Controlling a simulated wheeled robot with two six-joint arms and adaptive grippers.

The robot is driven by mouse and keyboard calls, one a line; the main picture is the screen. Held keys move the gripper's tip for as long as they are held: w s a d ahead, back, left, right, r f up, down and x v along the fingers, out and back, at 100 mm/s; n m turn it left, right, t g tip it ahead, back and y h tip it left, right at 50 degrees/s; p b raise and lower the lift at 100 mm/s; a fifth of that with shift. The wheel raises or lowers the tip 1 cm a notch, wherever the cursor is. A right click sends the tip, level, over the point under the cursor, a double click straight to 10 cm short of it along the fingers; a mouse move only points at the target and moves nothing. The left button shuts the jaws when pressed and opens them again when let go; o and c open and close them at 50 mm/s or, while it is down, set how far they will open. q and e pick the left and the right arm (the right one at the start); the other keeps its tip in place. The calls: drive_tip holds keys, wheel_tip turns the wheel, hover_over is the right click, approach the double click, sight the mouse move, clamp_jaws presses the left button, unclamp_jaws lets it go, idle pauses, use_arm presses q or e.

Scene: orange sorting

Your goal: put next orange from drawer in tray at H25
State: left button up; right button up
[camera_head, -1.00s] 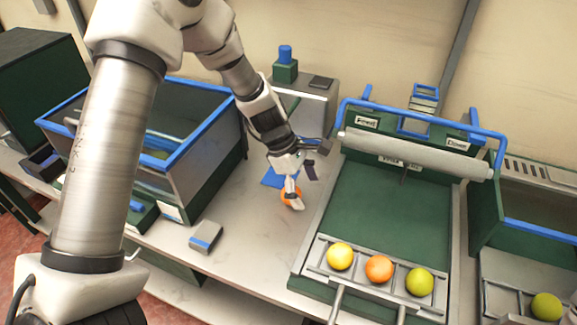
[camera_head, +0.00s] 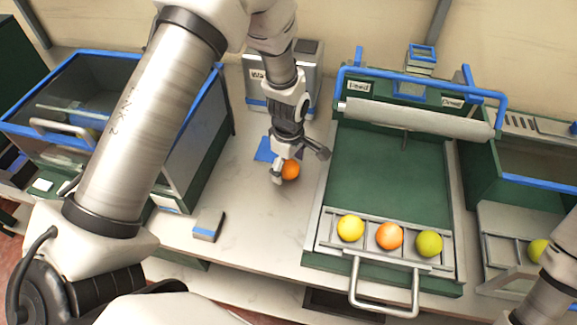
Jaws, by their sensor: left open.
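A loose orange (camera_head: 291,170) is at the bench top, just left of the green press-like station and by a blue pad (camera_head: 266,149). My left gripper (camera_head: 297,166) points down over it with its fingers apart, one finger left of the orange and one to its upper right. Whether the fingers touch it cannot be told. A metal slotted tray (camera_head: 369,246) at the station's front holds a yellow fruit (camera_head: 350,228), an orange fruit (camera_head: 389,236) and a yellow-green fruit (camera_head: 429,243). No H25 label is readable. My right gripper is out of view.
A blue-rimmed glass bin (camera_head: 190,120) stands at left, partly behind my left arm. A small grey-blue block (camera_head: 208,226) lies on the bench (camera_head: 255,215). A roller (camera_head: 417,119) spans the station's back. Another rack with a yellow-green fruit (camera_head: 538,250) is at right.

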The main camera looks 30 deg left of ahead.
use_arm(q)
drive_tip(key=shift+d, duration=0.15)
drive_tip(key=shift+c, duration=1.4)
drive_tip(key=c, duration=1.1)
